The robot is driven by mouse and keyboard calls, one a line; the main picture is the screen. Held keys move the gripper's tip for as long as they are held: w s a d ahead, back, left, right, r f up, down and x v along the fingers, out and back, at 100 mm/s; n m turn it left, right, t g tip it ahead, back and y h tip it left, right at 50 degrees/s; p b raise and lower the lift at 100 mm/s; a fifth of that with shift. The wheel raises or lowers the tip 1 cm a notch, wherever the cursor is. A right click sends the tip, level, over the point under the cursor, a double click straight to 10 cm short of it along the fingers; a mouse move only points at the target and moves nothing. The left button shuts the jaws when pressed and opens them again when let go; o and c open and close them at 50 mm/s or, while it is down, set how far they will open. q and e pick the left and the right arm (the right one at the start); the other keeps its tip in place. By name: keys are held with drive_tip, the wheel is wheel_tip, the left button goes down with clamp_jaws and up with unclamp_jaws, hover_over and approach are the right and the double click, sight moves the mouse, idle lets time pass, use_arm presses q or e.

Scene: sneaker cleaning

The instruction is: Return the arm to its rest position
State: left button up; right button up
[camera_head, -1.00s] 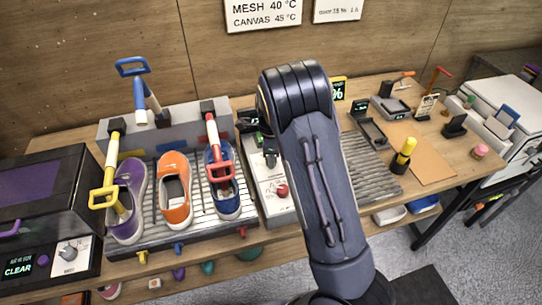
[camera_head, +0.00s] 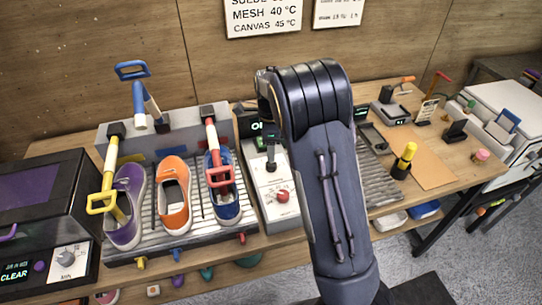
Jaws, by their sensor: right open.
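My right arm (camera_head: 335,190) rises from the bottom edge, right of centre. It bends at a dark ribbed joint (camera_head: 312,95) in front of the table. Its fingers are hidden behind the arm, and I see nothing held. My left arm and left gripper are out of view. A purple sneaker (camera_head: 128,232), an orange sneaker (camera_head: 173,205) and a blue sneaker (camera_head: 222,205) stand side by side on the ribbed rack at left.
A black box with a purple panel (camera_head: 38,190) stands at far left. A control box with a red knob (camera_head: 282,196) is just left of my arm. To the right are a yellow-topped brush (camera_head: 407,153), an orange mat (camera_head: 432,168) and a white machine (camera_head: 518,100). Wall signs (camera_head: 263,12) hang behind.

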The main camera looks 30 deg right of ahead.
drive_tip(key=shift+r, duration=0.6)
drive_tip(key=s+a+r+n+t+y, duration=0.1)
drive_tip(key=s+a+r+n+y, duration=0.1)
drive_tip(key=s+r+n, duration=0.4)
drive_tip(key=s+a+r+n+t+y, duration=0.2)
drive_tip(key=s+a+n, duration=0.15)
drive_tip(key=s, duration=0.55)
drive_tip(key=s+a+n+t, duration=0.1)
drive_tip(key=s+a+n, duration=0.2)
drive_tip(key=s+n, duration=0.3)
drive_tip(key=s+a+n+t, duration=0.1)
drive_tip(key=s+a+n, duration=0.2)
drive_tip(key=s+n, duration=0.3)
drive_tip(key=shift+s+f+n+t, duration=0.3)
drive_tip(key=shift+s+n+t, duration=0.1)
drive_tip(key=shift+s, duration=0.65)
